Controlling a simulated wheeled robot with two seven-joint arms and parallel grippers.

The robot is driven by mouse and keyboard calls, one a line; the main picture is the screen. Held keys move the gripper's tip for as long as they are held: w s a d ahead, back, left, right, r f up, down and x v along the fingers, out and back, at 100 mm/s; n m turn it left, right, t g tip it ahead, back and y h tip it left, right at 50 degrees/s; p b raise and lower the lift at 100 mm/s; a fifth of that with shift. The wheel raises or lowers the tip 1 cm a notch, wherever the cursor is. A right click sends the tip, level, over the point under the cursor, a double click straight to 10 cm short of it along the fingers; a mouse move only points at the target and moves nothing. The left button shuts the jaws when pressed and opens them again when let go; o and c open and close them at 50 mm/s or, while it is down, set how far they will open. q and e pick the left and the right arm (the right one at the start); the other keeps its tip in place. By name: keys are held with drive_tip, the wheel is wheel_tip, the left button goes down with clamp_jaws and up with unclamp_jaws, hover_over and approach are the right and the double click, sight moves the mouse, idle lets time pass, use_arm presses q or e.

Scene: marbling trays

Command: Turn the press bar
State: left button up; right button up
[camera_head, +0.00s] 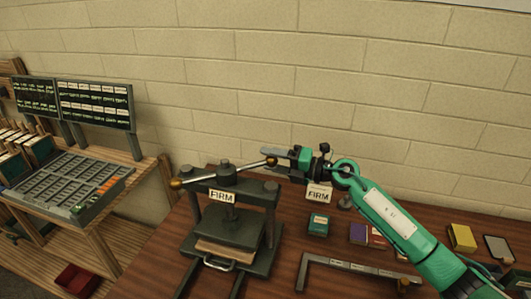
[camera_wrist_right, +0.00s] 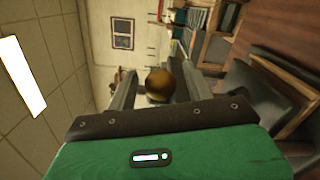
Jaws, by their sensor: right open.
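The press (camera_head: 262,199) is a dark metal frame on the wooden table with a "FIRM" label on its crosspiece. Its press bar (camera_head: 203,178) lies across the top, with a brass knob (camera_head: 176,184) at its left end. A second brass knob (camera_head: 271,161) is at the right end. My right gripper (camera_head: 274,160) comes in from the right at that knob. In the right wrist view the knob (camera_wrist_right: 159,82) sits between the two open fingers; I cannot tell whether they touch it. My left gripper is not in view.
A "FIRM" card (camera_head: 319,194) and a green box (camera_head: 318,225) stand right of the press. A yellow block (camera_head: 461,237) is farther right. A side bench with a compartment tray (camera_head: 70,183) stands at left. A brick wall is behind.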

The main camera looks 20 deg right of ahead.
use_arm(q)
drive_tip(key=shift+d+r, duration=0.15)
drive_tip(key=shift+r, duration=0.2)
use_arm(e)
drive_tip(key=shift+x, duration=1.05)
